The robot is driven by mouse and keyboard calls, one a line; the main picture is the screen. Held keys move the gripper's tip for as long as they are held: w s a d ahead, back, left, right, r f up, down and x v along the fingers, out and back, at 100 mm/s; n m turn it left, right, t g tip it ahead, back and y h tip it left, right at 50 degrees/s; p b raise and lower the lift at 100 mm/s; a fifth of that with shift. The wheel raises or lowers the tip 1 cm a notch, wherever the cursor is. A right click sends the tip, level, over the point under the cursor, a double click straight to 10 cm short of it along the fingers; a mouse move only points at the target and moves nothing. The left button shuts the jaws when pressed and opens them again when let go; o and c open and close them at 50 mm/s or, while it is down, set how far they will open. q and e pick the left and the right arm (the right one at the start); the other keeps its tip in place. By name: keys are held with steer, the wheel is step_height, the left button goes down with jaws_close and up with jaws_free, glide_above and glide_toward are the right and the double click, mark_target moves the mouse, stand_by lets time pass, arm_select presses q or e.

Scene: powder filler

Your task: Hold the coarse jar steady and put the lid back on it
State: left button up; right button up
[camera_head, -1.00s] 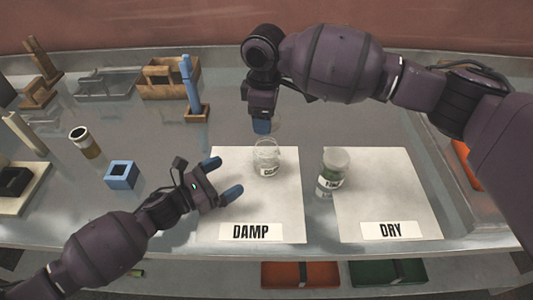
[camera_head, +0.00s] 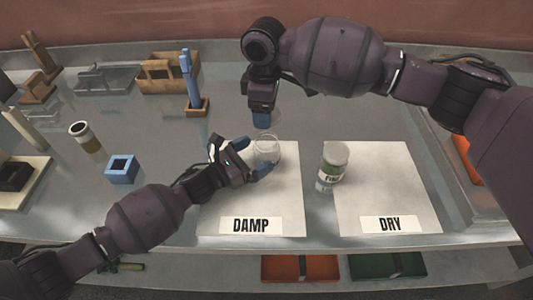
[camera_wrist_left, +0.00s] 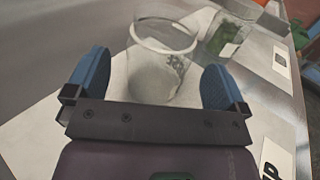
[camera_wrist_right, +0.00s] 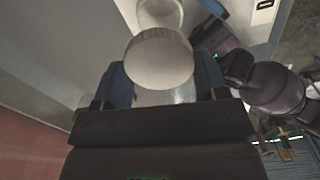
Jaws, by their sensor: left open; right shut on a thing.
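The coarse jar (camera_head: 267,149) is clear glass, open-topped and upright on the DAMP sheet (camera_head: 285,205). My left gripper (camera_head: 254,157) is open, with its fingers on either side of the jar. My right gripper (camera_head: 262,118) is beyond the jar and higher, pointing down. In the right wrist view it is shut on a pale round lid (camera_wrist_right: 159,60), with the clear jar (camera_wrist_right: 160,12) past it. The lid is barely visible in the head view.
A blue square holder (camera_head: 122,169) and an amber vial (camera_head: 86,137) stand to the left. A blue tool (camera_head: 190,82) stands upright in a wooden stand behind.

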mark_target(256, 155)
arm_select(q)
steer(key=shift+x, duration=1.6)
steer(key=c, duration=1.3)
steer(key=shift+o, duration=0.2)
arm_select(e)
steer(key=shift+f, duration=2.55)
steer(key=shift+f, duration=0.85)
steer(key=shift+f, duration=0.6)
